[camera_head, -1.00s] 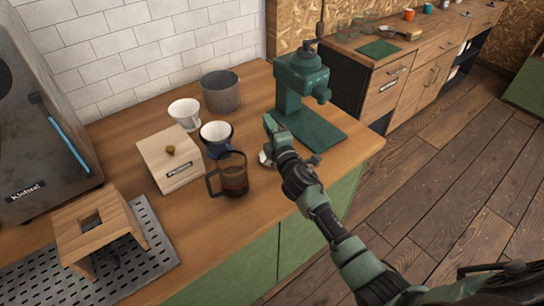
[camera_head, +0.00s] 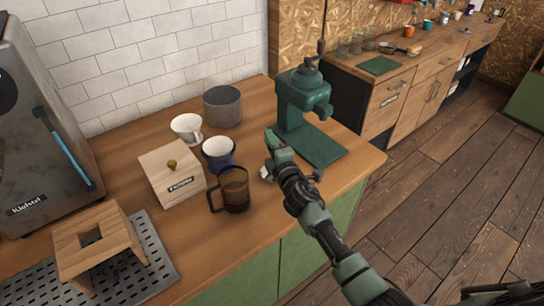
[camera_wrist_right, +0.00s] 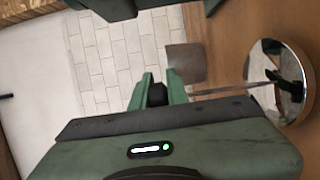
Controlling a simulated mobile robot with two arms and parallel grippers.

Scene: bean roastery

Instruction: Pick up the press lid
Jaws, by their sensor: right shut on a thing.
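The press lid (camera_wrist_right: 252,87) shows in the right wrist view as a shiny round metal disc with a thin rod and a dark knob. My right gripper (camera_wrist_right: 160,92) is shut on the knob, with a finger on each side of it. In the head view the right gripper (camera_head: 274,142) is over the counter, between the press and the grinder. Bits of the lid (camera_head: 266,173) show beside the gripper; the rest is hidden. I cannot tell whether the lid touches the counter. The glass press (camera_head: 235,190) with dark contents stands left of it, open at the top. My left gripper is not in view.
A green grinder (camera_head: 303,95) stands just behind the gripper. A blue cup (camera_head: 219,154), white dripper (camera_head: 187,128), grey pot (camera_head: 223,106) and wooden box (camera_head: 172,174) stand to the left. The counter front by the press is clear.

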